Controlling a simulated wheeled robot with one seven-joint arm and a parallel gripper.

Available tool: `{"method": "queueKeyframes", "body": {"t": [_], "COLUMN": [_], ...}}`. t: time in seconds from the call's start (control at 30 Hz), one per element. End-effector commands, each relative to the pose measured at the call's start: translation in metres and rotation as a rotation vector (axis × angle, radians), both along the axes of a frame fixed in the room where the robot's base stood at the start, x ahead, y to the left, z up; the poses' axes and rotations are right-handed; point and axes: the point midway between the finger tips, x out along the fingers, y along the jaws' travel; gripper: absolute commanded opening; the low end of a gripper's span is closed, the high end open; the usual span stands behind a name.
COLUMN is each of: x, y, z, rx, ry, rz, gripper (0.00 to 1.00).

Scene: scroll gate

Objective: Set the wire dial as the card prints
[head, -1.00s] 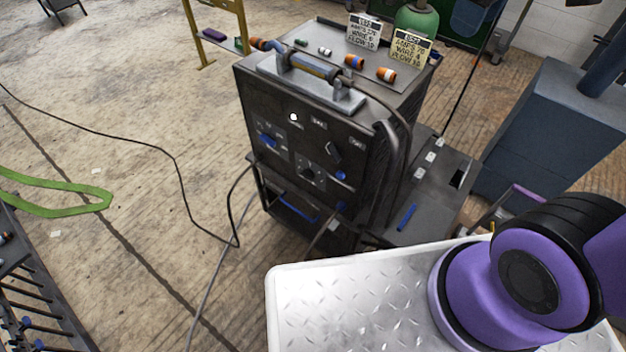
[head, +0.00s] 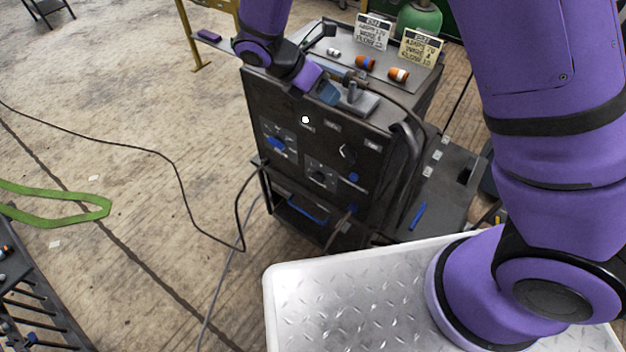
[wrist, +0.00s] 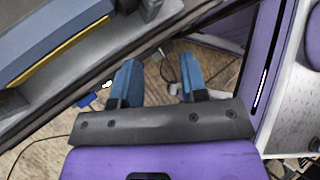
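A dark welding machine (head: 290,110) stands ahead with dials on its front panel: a left dial with a blue knob (head: 277,143), a round dark lower dial (head: 320,179) and a dark right knob (head: 347,153). Their labels are too small to read, so I cannot tell which is the wire dial. On top stand a white card (head: 373,32) and a yellow card (head: 420,48) with printed lines, partly legible, including a WIRE line. My gripper (head: 322,92) is above the panel's upper front edge. In the wrist view its blue fingers (wrist: 158,84) are apart with nothing between them.
A handle bar (head: 350,75) runs along the machine's top near my gripper. Orange-banded cylinders (head: 398,75) lie on top. A hose (head: 408,160) bends down its right side. Cables and a green strap (head: 60,208) lie on the floor. The floor before the panel is mostly open.

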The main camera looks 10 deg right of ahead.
Motion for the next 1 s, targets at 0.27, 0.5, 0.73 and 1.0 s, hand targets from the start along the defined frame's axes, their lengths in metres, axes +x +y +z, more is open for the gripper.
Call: {"method": "queueKeyframes", "body": {"t": [0.27, 0.5, 0.73, 1.0], "x": [-0.001, -0.012, -0.031, -0.053], "y": [0.044, 0.075, 0.093, 0.099], "z": [-0.089, -0.169, -0.247, -0.322], "rx": [-0.23, -0.465, -0.724, -1.022], "ry": [0.216, 0.413, 0.604, 0.797], "rz": [0.336, 0.624, 0.877, 1.096], "gripper": [0.4, 0.4, 0.4, 0.4]}}
